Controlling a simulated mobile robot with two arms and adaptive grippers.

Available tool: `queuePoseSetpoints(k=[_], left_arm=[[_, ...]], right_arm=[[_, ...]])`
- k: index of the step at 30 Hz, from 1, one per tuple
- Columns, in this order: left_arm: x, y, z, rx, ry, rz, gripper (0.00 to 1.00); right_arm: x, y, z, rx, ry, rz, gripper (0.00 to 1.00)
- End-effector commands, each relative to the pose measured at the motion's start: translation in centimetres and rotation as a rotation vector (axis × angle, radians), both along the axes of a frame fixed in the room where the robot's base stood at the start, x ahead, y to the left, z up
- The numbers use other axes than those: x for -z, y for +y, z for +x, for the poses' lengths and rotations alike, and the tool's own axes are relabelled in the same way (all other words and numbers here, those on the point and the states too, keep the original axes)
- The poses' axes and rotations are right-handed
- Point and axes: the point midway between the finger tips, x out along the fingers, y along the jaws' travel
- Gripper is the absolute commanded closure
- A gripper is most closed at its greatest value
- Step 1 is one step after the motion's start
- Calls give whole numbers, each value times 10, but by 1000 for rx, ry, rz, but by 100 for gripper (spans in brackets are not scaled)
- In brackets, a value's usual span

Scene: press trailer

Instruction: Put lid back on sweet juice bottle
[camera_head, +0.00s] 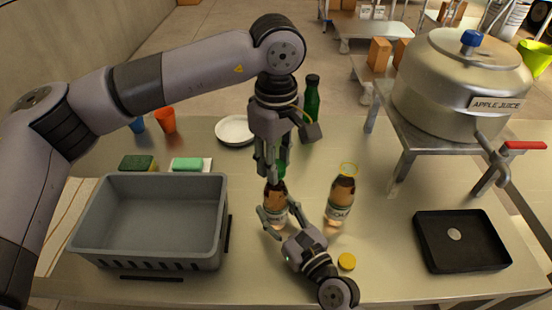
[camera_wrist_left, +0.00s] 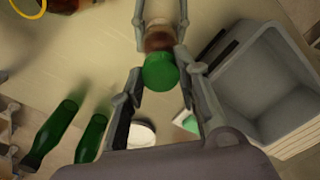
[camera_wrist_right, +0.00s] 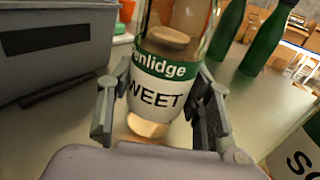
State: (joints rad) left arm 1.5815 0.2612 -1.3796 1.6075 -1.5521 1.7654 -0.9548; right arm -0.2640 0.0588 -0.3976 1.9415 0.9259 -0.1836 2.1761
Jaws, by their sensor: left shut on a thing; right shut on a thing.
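The sweet juice bottle (camera_head: 274,192) stands on the table, with its green and white label reading "WEET" in the right wrist view (camera_wrist_right: 158,92). My right gripper (camera_head: 276,217) is shut around the lower part of this bottle. My left gripper (camera_head: 273,172) points down above the bottle and is shut on the green lid (camera_wrist_left: 160,72). In the left wrist view the lid lines up with the bottle neck (camera_wrist_left: 159,40). I cannot tell whether the lid touches the bottle's mouth. In the head view the lid (camera_head: 281,169) is partly hidden by the fingers.
A yellow lid (camera_head: 346,261) lies in front. A grey bin (camera_head: 150,256) is at left, a black tray (camera_head: 431,240) and apple juice press (camera_head: 455,85) at right. Green bottles (camera_head: 312,97) stand behind.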

Motion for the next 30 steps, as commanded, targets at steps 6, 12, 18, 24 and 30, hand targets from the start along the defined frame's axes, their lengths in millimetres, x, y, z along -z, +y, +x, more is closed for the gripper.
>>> queuePoseSetpoints(k=[6, 12, 18, 24, 30], left_arm=[[0, 0, 0, -4, -1, 1, 62], [0, 0, 0, -5, -1, 1, 49], [0, 0, 0, -6, -1, 1, 47], [-4, 0, 0, -6, -1, 0, 47], [-36, 0, 1, -7, -4, -1, 47]], right_arm=[[0, 0, 0, 0, 1, 1, 100], [0, 0, 0, 0, 1, 1, 100], [0, 0, 0, 0, 1, 1, 100], [0, 0, 0, 0, 1, 1, 100], [0, 0, 0, 0, 1, 0, 100]])
